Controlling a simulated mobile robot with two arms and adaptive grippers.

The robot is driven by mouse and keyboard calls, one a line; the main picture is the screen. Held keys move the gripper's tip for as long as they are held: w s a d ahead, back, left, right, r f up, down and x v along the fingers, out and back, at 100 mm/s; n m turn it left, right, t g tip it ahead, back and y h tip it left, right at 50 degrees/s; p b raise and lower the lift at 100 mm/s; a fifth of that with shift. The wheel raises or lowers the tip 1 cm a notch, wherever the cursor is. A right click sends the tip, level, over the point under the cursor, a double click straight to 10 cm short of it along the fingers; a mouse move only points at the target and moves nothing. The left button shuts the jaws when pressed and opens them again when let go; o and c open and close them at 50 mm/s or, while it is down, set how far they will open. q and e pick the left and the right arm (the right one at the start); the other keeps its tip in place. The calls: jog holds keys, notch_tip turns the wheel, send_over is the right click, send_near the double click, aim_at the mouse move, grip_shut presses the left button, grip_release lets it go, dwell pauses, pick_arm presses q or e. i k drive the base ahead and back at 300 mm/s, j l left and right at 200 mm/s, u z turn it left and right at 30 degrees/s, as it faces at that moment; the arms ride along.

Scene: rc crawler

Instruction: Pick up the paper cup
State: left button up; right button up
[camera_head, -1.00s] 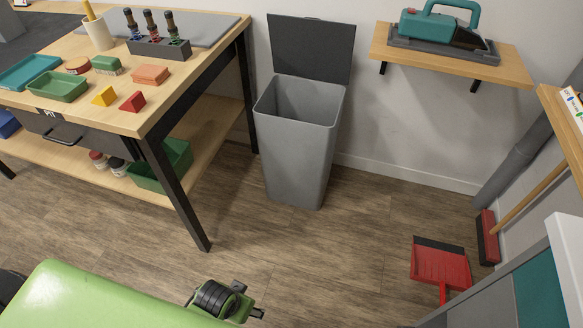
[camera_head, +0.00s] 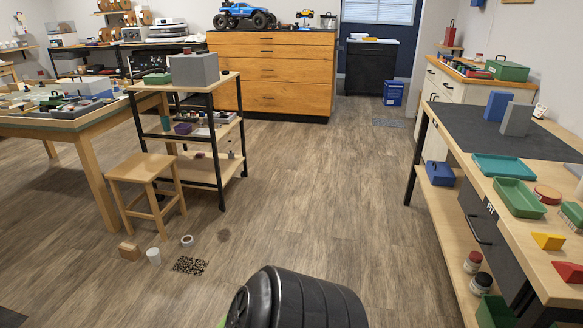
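A white paper cup (camera_head: 153,256) stands on the wooden floor at the lower left, in front of the wooden stool. It appears upright. A small brown block (camera_head: 129,251) lies just to its left, and a white roll (camera_head: 187,241) lies to its right, both apart from it. Neither of my grippers shows in the head view. A dark ribbed part of mine fills the bottom middle, well to the right of the cup.
A stool (camera_head: 147,170) and a black-framed shelf cart (camera_head: 221,190) stand behind the cup. A dark speckled patch (camera_head: 190,265) lies right of it. A workbench (camera_head: 452,235) runs along the right. The middle floor is open back to the orange drawer cabinet (camera_head: 272,75).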

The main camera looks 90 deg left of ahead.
aim_at(153, 254)
jog(key=u, duration=3.85)
